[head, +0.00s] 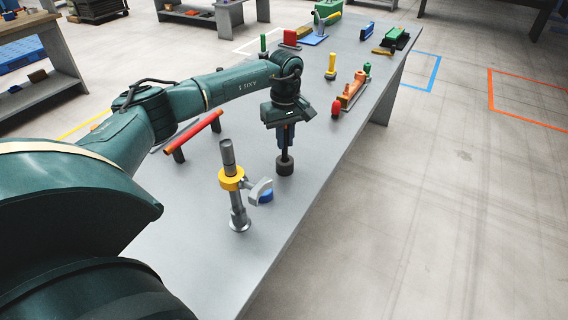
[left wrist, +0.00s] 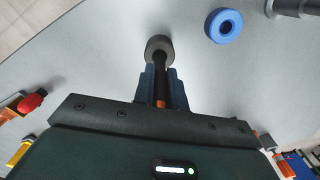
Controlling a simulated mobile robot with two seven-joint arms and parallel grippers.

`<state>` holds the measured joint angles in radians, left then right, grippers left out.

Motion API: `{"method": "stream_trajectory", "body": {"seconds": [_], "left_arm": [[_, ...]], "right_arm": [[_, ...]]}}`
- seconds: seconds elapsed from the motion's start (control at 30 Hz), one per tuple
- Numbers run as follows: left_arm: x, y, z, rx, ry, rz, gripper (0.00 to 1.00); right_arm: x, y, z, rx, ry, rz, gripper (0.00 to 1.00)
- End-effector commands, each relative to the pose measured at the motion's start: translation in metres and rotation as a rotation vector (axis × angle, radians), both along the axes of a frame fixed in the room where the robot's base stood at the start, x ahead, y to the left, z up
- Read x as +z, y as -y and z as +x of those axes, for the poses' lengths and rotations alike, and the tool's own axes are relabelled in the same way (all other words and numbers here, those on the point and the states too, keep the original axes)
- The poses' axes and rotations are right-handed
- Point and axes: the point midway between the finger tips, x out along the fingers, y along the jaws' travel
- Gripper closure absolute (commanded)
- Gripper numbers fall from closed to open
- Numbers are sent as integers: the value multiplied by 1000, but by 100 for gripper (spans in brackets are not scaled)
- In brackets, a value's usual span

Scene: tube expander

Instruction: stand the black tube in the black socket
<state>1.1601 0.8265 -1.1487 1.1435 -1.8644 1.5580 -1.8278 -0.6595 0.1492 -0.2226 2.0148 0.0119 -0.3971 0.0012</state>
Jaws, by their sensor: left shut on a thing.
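My left gripper (head: 285,138) points down over the grey table and is shut on the black tube (head: 285,153). The tube hangs about upright below the fingers. Its lower end meets the black socket (head: 285,167), a short dark cylinder on the table. In the left wrist view the tube (left wrist: 160,73) runs from between the blue fingers (left wrist: 161,88), with an orange part near them, to the socket's round rim (left wrist: 159,42). I cannot tell how deep the tube sits in the socket. The right gripper is not in view.
A red-topped piece (head: 336,108) and orange tool (head: 352,92) are to the right. The table's right edge is near.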

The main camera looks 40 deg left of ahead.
Motion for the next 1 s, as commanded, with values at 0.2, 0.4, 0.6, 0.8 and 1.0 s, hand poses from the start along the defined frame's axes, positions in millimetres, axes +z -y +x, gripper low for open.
{"method": "stream_trajectory", "body": {"seconds": [0.2, 0.4, 0.6, 0.8, 1.0], "left_arm": [[-2, 0, 0, 0, 0, 0, 100], [-6, 0, 0, 0, 1, 0, 100], [-7, 0, 0, 0, 1, 0, 78], [-7, 0, 0, 0, 1, 0, 61], [-7, 0, 0, 0, 1, 0, 58]], "right_arm": [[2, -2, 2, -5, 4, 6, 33], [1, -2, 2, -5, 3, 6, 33], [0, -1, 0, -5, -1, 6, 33], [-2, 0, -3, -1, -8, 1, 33], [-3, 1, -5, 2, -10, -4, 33]]}}
